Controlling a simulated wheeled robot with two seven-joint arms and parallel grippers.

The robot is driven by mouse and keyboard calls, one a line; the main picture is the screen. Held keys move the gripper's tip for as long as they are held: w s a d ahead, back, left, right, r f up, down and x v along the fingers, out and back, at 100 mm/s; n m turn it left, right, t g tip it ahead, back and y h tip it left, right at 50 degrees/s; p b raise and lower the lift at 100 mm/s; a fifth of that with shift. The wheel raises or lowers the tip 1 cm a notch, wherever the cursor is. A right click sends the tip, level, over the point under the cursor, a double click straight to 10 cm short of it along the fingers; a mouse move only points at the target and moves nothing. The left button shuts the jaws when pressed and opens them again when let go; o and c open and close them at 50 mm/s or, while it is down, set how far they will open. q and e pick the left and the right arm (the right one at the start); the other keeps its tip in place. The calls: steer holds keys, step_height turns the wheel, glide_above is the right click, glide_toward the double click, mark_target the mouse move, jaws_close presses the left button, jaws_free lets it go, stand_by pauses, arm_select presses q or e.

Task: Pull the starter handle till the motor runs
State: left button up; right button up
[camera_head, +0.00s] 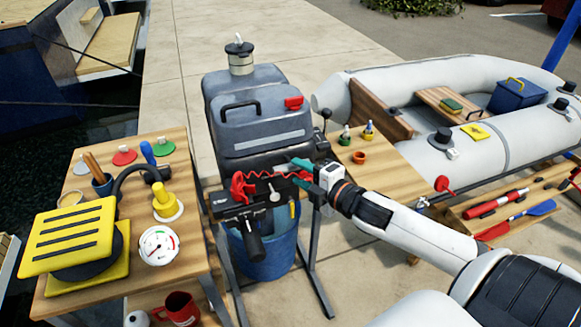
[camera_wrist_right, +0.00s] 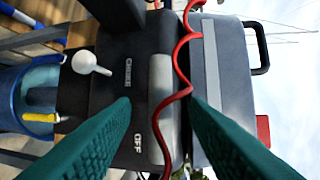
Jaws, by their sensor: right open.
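The outboard motor (camera_head: 262,120), grey with a black front, stands upright on a stand in the middle of the head view. In the right wrist view, the open fingers (camera_wrist_right: 160,108) point at the motor's black front panel (camera_wrist_right: 125,60), marked CHOKE and OFF. A white round knob (camera_wrist_right: 90,63) sticks out beside the CHOKE label. A red coiled cord (camera_wrist_right: 184,45) crosses the panel. I cannot make out the starter handle. My left gripper is not in view.
A blue bucket (camera_head: 262,255) stands under the motor. A wooden table (camera_head: 75,180) with a gauge and yellow items is at the left. A wooden bench (camera_head: 405,178) and a grey inflatable boat (camera_head: 375,85) are at the right. Paving behind the motor is clear.

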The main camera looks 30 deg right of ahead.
mark_target(293, 169)
steer(key=shift+x, duration=2.05)
jaws_close()
